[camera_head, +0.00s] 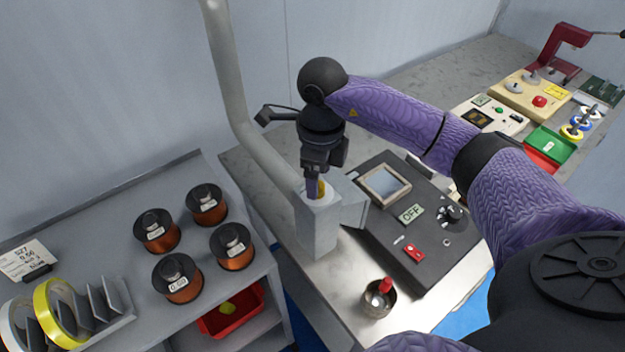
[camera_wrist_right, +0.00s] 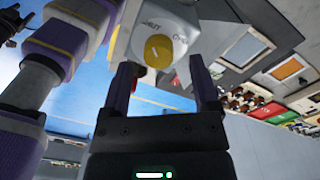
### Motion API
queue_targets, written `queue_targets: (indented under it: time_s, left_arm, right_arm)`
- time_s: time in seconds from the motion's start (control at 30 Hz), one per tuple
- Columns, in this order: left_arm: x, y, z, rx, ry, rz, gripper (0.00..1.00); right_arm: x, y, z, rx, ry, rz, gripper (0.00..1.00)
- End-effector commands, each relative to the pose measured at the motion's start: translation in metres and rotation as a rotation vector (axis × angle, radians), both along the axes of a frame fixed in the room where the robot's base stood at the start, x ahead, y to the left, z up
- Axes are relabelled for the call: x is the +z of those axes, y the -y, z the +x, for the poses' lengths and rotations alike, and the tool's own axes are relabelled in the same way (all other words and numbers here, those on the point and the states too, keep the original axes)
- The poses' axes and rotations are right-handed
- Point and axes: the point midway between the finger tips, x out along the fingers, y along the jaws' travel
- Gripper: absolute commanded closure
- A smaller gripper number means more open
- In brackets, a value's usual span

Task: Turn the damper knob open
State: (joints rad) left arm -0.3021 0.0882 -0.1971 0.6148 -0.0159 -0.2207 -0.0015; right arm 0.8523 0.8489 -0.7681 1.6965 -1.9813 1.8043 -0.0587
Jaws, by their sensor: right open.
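The yellow damper knob (camera_head: 321,189) sits on the grey box (camera_head: 318,226) at the lower end of the duct pipe. In the right wrist view the round knob (camera_wrist_right: 158,50) faces the camera on its pale housing (camera_wrist_right: 158,18). A dark line crosses the knob, and small lettering is printed beside it. My right gripper (camera_head: 316,188) is at the knob and partly hides it in the head view. My left gripper is not in view.
The grey duct pipe (camera_head: 236,100) rises behind the gripper. A dark control panel (camera_head: 430,240) with an OFF sign lies to the right, and a metal cup (camera_head: 378,301) stands in front. Several copper wire spools (camera_head: 208,208) stand on the left shelf.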

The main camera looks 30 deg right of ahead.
Motion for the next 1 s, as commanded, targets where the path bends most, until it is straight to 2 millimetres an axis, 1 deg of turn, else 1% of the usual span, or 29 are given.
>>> queue_targets:
  time_s: [0.03,0.13,0.4,0.47,0.5,0.57,0.6,0.67,0.7,0.77,0.8,1.0]
  left_arm:
    - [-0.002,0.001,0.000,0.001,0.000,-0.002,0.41]
    - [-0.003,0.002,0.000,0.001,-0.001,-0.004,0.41]
    - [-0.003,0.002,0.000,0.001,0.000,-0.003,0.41]
    - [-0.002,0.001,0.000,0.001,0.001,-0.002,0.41]
    - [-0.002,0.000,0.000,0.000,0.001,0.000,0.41]
    - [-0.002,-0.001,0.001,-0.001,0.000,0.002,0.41]
    - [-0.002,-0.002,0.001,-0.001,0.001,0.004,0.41]
    - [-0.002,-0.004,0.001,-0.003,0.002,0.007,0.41]
    - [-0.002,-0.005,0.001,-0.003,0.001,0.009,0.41]
    - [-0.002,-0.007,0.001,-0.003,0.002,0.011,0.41]
    - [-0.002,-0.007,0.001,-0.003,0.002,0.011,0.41]
    - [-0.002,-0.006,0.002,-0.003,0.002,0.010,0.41]
  right_arm:
    - [-0.009,-0.001,-0.001,0.000,-0.003,0.001,0.22]
    - [-0.017,-0.001,-0.001,0.002,-0.001,0.001,0.22]
    - [-0.019,-0.001,0.000,0.001,0.000,0.003,0.22]
    - [-0.019,-0.001,0.000,0.001,0.000,0.003,0.35]
    - [-0.019,-0.001,0.000,0.001,0.000,0.003,0.43]
    - [-0.019,-0.001,0.000,0.001,0.000,0.003,0.56]
    - [-0.019,-0.001,0.000,0.001,0.000,0.003,0.64]
    - [-0.019,-0.001,0.000,0.001,0.000,0.003,0.77]
    - [-0.019,-0.001,0.000,0.001,0.000,0.003,0.85]
    - [-0.019,-0.001,0.000,0.001,0.000,0.003,0.98]
    - [-0.019,-0.001,0.000,0.001,0.000,0.003,1.00]
    - [-0.019,-0.001,0.000,-0.006,0.001,0.003,1.00]
